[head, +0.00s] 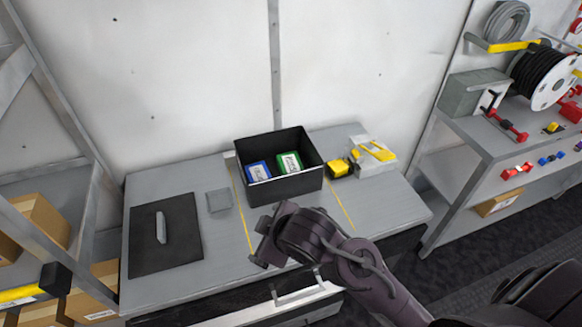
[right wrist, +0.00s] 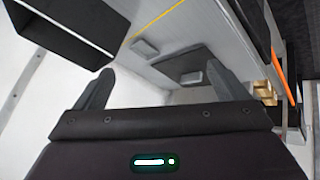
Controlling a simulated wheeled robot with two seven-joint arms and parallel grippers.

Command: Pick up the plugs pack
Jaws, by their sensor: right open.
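In the head view, a blue-and-white pack (head: 258,171) and a green-and-white pack (head: 289,163) lie inside a black open bin (head: 286,187) on the grey workbench. I cannot read their labels, so I cannot tell which one is the plugs pack. My right gripper (head: 263,240) is above the bench, in front of the bin and apart from it. In the right wrist view its two fingers (right wrist: 160,88) are spread with nothing between them. The bin's dark side (right wrist: 70,25) shows there at upper left; its contents are hidden. My left gripper is not in view.
A yellow block (head: 338,168) and a white box with yellow parts (head: 373,156) stand right of the bin. A grey pad (head: 219,200) and a black mat (head: 150,248) with a grey object (head: 161,227) lie to the left. A wall stands behind.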

